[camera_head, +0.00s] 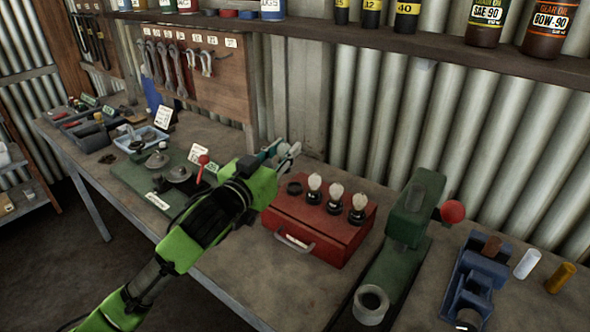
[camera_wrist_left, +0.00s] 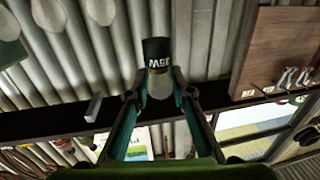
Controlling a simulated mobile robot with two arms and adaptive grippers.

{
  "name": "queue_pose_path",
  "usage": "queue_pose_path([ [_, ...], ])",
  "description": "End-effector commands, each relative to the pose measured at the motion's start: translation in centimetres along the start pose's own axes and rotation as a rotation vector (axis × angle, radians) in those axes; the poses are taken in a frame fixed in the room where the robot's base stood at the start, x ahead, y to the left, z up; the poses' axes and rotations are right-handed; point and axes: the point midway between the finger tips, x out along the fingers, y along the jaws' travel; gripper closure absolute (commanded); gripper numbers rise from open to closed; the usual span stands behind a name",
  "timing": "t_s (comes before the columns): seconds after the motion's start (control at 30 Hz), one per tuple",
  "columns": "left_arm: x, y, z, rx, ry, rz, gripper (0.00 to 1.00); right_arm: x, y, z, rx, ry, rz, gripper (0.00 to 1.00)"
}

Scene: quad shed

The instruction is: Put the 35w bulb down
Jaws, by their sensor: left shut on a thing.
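My left gripper (camera_head: 283,153) is shut on the 35w bulb (camera_wrist_left: 158,78). In the left wrist view the bulb's pale glass sits between the fingertips, and its black base carries an upside-down "35W" mark. In the head view the held bulb is small and partly hidden by the fingers, above the back-left corner of the red box (camera_head: 318,232). On the box stand three pale bulbs with black bases: a left one (camera_head: 314,185), a middle one (camera_head: 336,194) and a right one (camera_head: 358,204). Left of them is an empty dark socket (camera_head: 294,188). My right gripper is out of view.
A green press-like tool with a red knob (camera_head: 452,211) stands right of the box. A blue fixture (camera_head: 478,280) is farther right. Left of my arm is a green board (camera_head: 140,176) with metal parts. A shelf (camera_head: 440,45) with bottles runs above the bench.

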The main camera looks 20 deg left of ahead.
Motion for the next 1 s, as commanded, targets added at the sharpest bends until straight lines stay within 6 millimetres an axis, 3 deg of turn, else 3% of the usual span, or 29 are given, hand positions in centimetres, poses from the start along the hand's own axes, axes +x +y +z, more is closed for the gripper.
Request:
queue_pose_path([
  [0.2, 3.0, 0.1, 3.7, -0.001, -0.001, 0.000, 1.00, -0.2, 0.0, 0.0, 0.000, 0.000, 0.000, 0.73],
  [0.5, 5.0, 0.3, 6.2, -0.002, -0.002, 0.001, 1.00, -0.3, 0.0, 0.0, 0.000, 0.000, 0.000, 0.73],
  [0.7, 4.8, 0.2, 8.4, -0.002, -0.002, -0.001, 0.99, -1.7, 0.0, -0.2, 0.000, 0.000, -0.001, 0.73],
  [1.0, 4.8, 0.2, 8.7, -0.001, 0.000, 0.000, 1.00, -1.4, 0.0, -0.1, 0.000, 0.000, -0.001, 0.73],
])
